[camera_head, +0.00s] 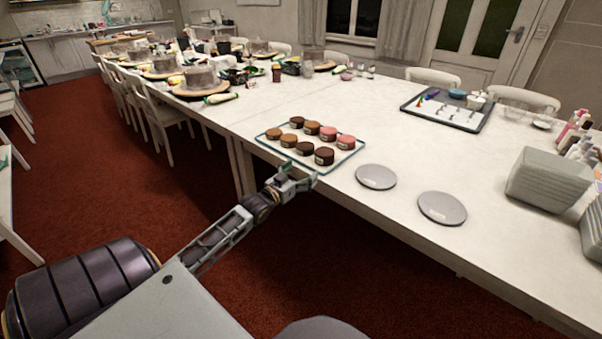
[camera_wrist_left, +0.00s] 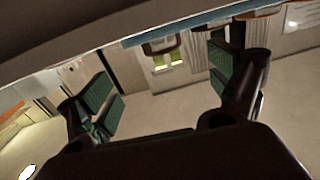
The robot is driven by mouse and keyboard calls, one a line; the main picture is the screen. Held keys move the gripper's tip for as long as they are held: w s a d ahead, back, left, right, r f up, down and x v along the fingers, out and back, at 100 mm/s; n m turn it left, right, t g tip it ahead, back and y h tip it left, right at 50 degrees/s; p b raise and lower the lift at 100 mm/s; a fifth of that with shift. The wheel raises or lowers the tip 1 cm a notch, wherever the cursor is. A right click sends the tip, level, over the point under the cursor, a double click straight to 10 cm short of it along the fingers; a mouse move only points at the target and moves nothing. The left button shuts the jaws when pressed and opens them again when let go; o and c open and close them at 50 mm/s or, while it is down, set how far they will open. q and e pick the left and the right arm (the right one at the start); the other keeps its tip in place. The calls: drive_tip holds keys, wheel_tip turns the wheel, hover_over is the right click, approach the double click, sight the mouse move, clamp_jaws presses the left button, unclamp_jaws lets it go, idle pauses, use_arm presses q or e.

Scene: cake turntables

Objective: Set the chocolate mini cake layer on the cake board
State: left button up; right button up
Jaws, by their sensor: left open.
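Several round mini cake layers in brown, pink and dark brown stand on a glass tray (camera_head: 262,140) near the table's front edge. A dark chocolate-coloured layer (camera_head: 324,156) is at the tray's front right corner, with a similar dark one (camera_head: 305,148) beside it. Two round grey cake boards, one nearer the tray (camera_head: 376,177) and one farther right (camera_head: 442,208), lie flat and empty. My left gripper (camera_head: 300,175) is at the table's front edge, just in front of the tray. It is open and empty; its green-padded fingers stand apart in the left wrist view (camera_wrist_left: 160,92). My right gripper is not in view.
The white table (camera_head: 400,150) is clear behind the boards. A dark-rimmed tray (camera_head: 478,122) with small tools is at the back right. Stacked grey containers (camera_head: 548,180) stand at the right. Cake stands (camera_head: 202,82) and clutter fill the far end of the table.

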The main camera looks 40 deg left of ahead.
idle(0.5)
use_arm(q)
drive_tip(key=s+d+f+g, duration=0.3)
drive_tip(key=s+d+f, duration=0.1)
drive_tip(key=f, duration=0.3)
drive_tip(key=s+d+f+g, duration=0.25)
drive_tip(key=d+f, duration=0.25)
drive_tip(key=f, duration=0.3)
drive_tip(key=s+d+f+g, duration=0.2)
drive_tip(key=s+d+f, duration=0.2)
drive_tip(key=f, duration=0.3)
drive_tip(key=s+d+f+m+g, duration=0.1)
drive_tip(key=s+d+f+g, duration=0.2)
drive_tip(key=s+d, duration=0.2)
drive_tip(key=s+d+f+g, duration=0.2)
drive_tip(key=s+d, duration=0.3)
drive_tip(key=s, duration=0.3)
drive_tip(key=s+d+f+m+g+h, duration=0.1)
drive_tip(key=s+d+f+g, duration=0.2)
drive_tip(key=s, duration=0.4)
drive_tip(key=shift+s+d+f+m+g, duration=0.15)
drive_tip(key=shift+d+f+m+g, duration=0.2)
drive_tip(key=shift+d+f, duration=0.6)
drive_tip(key=shift+o, duration=0.6)
drive_tip(key=shift+r, duration=0.1)
